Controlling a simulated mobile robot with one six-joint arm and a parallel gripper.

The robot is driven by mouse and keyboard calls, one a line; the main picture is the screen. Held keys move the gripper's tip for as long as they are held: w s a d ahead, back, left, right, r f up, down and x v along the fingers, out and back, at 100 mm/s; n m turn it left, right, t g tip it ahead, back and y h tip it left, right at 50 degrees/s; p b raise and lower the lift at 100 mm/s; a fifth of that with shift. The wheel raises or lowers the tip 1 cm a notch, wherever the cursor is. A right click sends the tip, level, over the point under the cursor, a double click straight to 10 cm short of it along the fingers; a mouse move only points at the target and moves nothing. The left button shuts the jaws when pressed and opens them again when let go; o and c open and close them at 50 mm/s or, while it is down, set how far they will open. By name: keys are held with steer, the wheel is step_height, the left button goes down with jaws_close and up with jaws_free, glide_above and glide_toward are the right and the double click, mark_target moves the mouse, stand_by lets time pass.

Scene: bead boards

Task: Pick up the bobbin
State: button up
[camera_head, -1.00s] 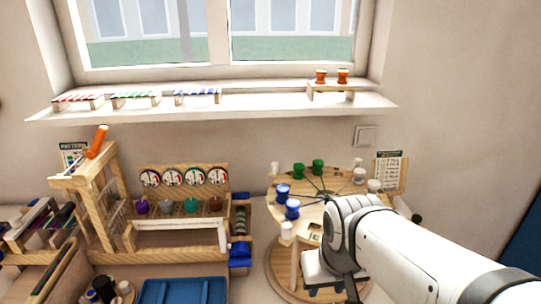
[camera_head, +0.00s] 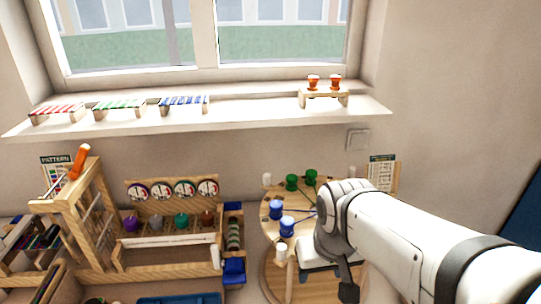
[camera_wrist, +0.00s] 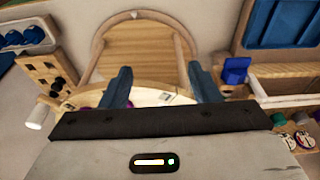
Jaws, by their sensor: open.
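Several bobbins are in view, and I cannot tell which one is meant. Blue bobbins (camera_head: 276,207) and green bobbins (camera_head: 292,182) stand on the round wooden board (camera_head: 272,190) in the head view. Orange bobbins (camera_head: 313,82) stand on a small stand on the window shelf. Purple (camera_head: 131,222), grey, teal (camera_head: 182,221) and brown bobbins stand in a wooden rack. My gripper (camera_wrist: 160,86) is open in the wrist view, with nothing seen between its blue fingers. A light board edge and some purple show behind it, partly hidden. My arm hides the board's right side in the head view.
A wooden frame with an orange handle (camera_head: 79,162) stands at the left. Striped blocks (camera_head: 119,109) lie on the window shelf (camera_head: 235,118). A blue tray (camera_wrist: 285,22) and a blue block (camera_wrist: 235,70) show in the wrist view. The wall is close behind the board.

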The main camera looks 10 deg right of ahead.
mark_target(292, 177)
steer(key=w+r+n, duration=0.2)
steer(key=w+n, duration=0.2)
steer(key=w, duration=0.1)
steer(key=w+r+n+h, duration=0.1)
steer(key=w+r+n, duration=0.1)
steer(key=w+n, duration=0.2)
steer(key=w+r+n+p, duration=0.1)
steer(key=w+r+n, duration=0.2)
steer(key=w+n, duration=0.2)
steer(key=shift+w+a+n+h, duration=0.1)
steer(key=shift+w+n+h, duration=0.2)
steer(key=shift+n+h, duration=0.1)
steer(key=w+n, duration=0.4)
steer(key=w+a+n+h, duration=0.1)
steer(key=w+n, duration=0.3)
steer(key=w, duration=0.1)
steer(key=w+a+n+p, duration=0.1)
steer(key=w+n, duration=0.3)
steer(key=shift+w+f+t+h, duration=0.2)
steer(key=shift+w+t+h, duration=0.1)
steer(key=shift+h, duration=0.1)
steer(key=p+x, duration=0.1)
steer(key=x, duration=0.5)
steer(key=shift+s+d+f, duration=0.1)
steer(key=shift+d+f, duration=0.1)
steer(key=shift+d, duration=0.1)
steer(key=c, duration=1.1)
